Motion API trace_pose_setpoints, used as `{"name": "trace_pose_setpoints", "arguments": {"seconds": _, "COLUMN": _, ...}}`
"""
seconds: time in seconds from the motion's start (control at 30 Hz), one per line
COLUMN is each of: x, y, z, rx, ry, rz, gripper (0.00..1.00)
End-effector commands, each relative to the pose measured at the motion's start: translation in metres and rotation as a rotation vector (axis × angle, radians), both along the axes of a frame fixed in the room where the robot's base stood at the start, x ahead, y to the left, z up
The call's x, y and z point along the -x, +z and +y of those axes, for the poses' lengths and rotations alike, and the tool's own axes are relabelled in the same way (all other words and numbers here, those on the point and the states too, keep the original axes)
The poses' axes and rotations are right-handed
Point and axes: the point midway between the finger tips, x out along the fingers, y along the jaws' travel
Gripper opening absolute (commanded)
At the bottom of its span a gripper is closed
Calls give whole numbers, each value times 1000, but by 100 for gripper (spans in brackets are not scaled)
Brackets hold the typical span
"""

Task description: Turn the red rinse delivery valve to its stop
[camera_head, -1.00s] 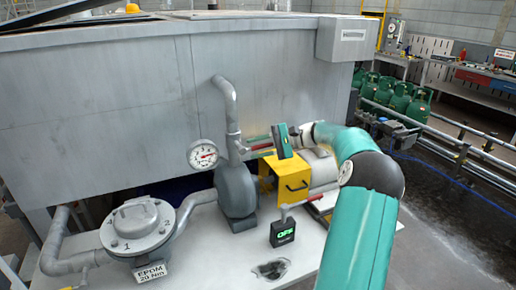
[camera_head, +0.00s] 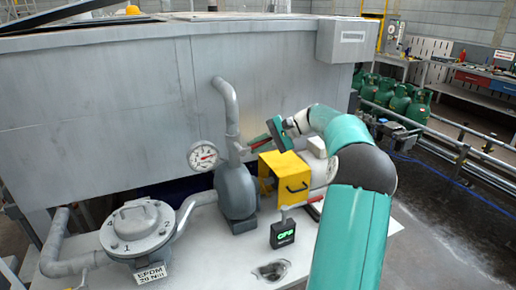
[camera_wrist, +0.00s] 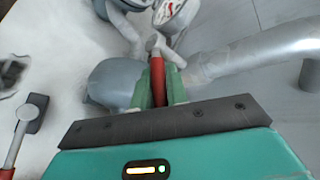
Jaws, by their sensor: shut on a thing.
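The red valve handle (camera_head: 260,139) sticks out to the right from the valve on the vertical grey pipe (camera_head: 229,105), angled up toward its outer end. My gripper (camera_head: 270,134) comes from the right and is shut on the handle. In the wrist view, the red handle (camera_wrist: 157,82) lies between the two green fingers of my gripper (camera_wrist: 158,88), with its grey valve end beyond them. The fingers hide part of the handle.
A pressure gauge (camera_head: 203,156) stands left of the pipe, above the grey pump (camera_head: 236,192). A yellow guard (camera_head: 288,172) sits below my gripper. A second lever (camera_wrist: 24,130) is at the left of the wrist view.

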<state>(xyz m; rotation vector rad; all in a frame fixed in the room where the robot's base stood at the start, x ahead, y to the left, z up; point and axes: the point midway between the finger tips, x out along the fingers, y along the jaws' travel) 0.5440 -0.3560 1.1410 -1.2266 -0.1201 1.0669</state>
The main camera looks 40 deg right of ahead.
Motion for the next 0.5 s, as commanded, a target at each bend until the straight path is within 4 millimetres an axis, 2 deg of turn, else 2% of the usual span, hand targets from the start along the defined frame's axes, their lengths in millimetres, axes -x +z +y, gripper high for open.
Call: {"name": "trace_pose_setpoints", "arguments": {"seconds": 0.5, "x": -5, "y": 26, "z": 13, "rx": 475, "ry": 1, "rz": 134, "gripper": 0}}
